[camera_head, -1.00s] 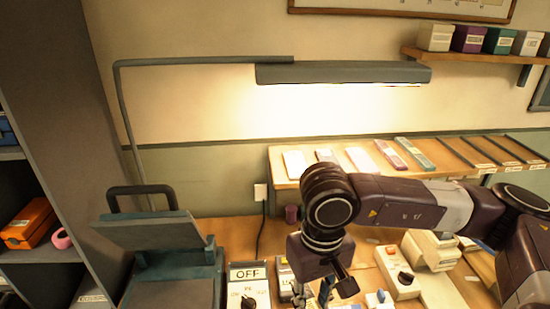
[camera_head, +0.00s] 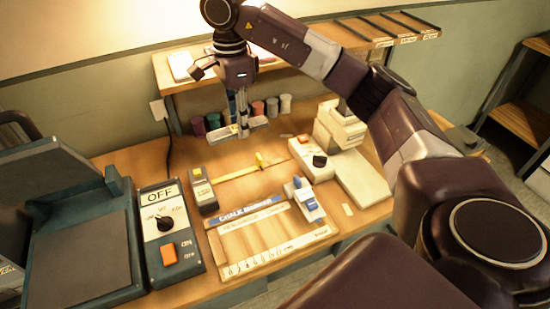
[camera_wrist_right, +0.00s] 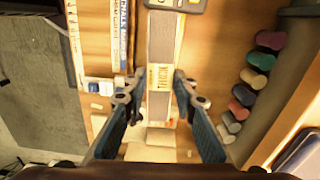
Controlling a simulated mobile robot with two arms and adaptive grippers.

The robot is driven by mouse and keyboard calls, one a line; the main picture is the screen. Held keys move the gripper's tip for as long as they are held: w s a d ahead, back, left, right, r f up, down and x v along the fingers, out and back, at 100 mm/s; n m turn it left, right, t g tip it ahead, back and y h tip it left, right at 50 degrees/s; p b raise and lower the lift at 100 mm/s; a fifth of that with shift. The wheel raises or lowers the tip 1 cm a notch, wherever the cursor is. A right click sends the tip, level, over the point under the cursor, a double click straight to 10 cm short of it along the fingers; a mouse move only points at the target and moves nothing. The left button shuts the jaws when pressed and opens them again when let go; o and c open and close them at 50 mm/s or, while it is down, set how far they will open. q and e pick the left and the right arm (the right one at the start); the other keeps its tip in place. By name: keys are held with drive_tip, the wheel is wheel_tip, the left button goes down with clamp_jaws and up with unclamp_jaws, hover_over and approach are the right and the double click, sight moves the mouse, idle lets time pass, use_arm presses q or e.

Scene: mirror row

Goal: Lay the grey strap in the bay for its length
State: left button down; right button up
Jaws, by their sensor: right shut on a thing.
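My right gripper (camera_head: 241,124) is shut on a pale grey strap (camera_head: 257,123) and holds it above the back of the workbench. In the right wrist view the strap (camera_wrist_right: 160,40) runs lengthwise between the fingers (camera_wrist_right: 158,98), with a yellowish lettered label (camera_wrist_right: 160,76) across it; I cannot read the label surely. The shelf (camera_head: 320,50) behind has bays parted by dark dividers, with small labels on its front edge (camera_head: 385,43). The bays at right look empty. Pale pieces (camera_head: 182,64) lie at its left end. My left gripper is out of view.
A yellow measuring tape (camera_head: 235,174) lies on the bench. Several coloured cylinders (camera_head: 257,108) stand below the shelf. A lettered board (camera_head: 270,240), an OFF switch box (camera_head: 166,230), a dial box (camera_head: 316,155) and a teal press (camera_head: 75,225) crowd the bench. Bare wood shows around the tape.

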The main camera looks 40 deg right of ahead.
drive_tip(key=shift+w+d+f+m, duration=0.1)
drive_tip(key=shift+d+f+m, duration=0.1)
drive_tip(key=shift+f+m, duration=0.1)
drive_tip(key=p, duration=0.2)
hover_over(247, 183)
wheel_tip(247, 183, down, 15)
drive_tip(key=shift+f, duration=0.2)
wheel_tip(247, 183, down, 4)
drive_tip(key=shift+f, duration=0.1)
drive_tip(key=shift+f, duration=0.15)
drive_tip(key=o, duration=1.2)
drive_tip(key=shift+c, duration=0.2)
